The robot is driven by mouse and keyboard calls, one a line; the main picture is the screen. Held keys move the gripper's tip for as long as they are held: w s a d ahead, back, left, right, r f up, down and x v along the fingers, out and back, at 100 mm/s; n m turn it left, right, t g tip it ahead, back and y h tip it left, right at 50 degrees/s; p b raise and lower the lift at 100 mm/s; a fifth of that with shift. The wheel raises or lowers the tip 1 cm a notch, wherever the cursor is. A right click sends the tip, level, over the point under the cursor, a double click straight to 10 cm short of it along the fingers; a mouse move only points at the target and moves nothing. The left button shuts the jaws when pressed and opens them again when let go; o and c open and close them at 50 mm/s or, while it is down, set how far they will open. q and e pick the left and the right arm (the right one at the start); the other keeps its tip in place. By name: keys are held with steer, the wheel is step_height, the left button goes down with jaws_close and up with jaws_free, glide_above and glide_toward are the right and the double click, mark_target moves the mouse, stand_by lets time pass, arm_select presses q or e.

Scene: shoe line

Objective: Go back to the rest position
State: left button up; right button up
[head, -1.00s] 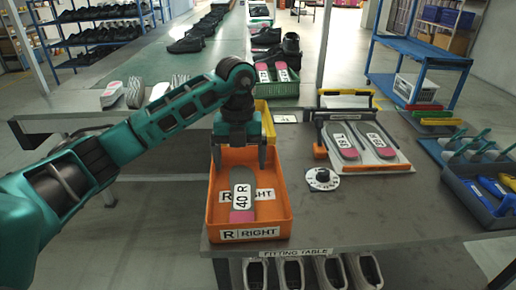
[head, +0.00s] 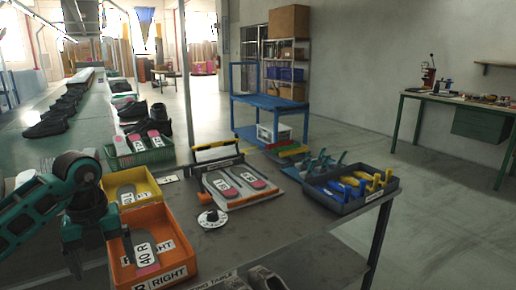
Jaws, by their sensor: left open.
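My left gripper (head: 100,250) is open and empty at the left edge of the head view, at the left and back part of the orange bin marked RIGHT (head: 196,256). An insole labelled 40 R (head: 143,250) lies in that bin, apart from the fingers as far as I can see. My left arm comes in from the left edge. My right gripper is not in view.
A yellow bin (head: 156,188) stands behind the orange one. A board with two insoles (head: 232,186), a dial (head: 211,219) and a dark tool tray (head: 345,203) stand on the fitting table (head: 290,232). Open floor (head: 430,220) lies to the right.

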arm_select(q)
steer(key=s+d+f+m+h+p, duration=0.15)
steer(key=d+h, duration=0.25)
steer(key=d, duration=0.4)
steer(key=s+d+f+m+h, duration=0.2)
steer(key=s+d+f+h, duration=0.15)
steer(key=d, duration=0.45)
steer(key=s+d+r+n+t+h+p, duration=0.2)
steer(key=d+r+n+t+h, duration=0.25)
steer(key=d+r+h, duration=0.45)
steer(key=a+f+n+t+y+p, duration=0.1)
steer(key=a+f+n+t+y, duration=0.4)
steer(key=n, duration=0.5)
steer(key=a+f+n+t+y+p, duration=0.1)
steer(key=a+f+n+t+y, duration=0.25)
steer(key=n+t, duration=0.45)
steer(key=s+a+f+n+g+y, duration=0.4)
steer(key=s+f+n+g+y, duration=0.2)
steer(key=s+f, duration=0.5)
step_height(320, 180, down, 3)
steer(key=shift+r+n+g+p, duration=0.2)
steer(key=shift+n+g+p, duration=0.15)
steer(key=shift+n, duration=0.65)
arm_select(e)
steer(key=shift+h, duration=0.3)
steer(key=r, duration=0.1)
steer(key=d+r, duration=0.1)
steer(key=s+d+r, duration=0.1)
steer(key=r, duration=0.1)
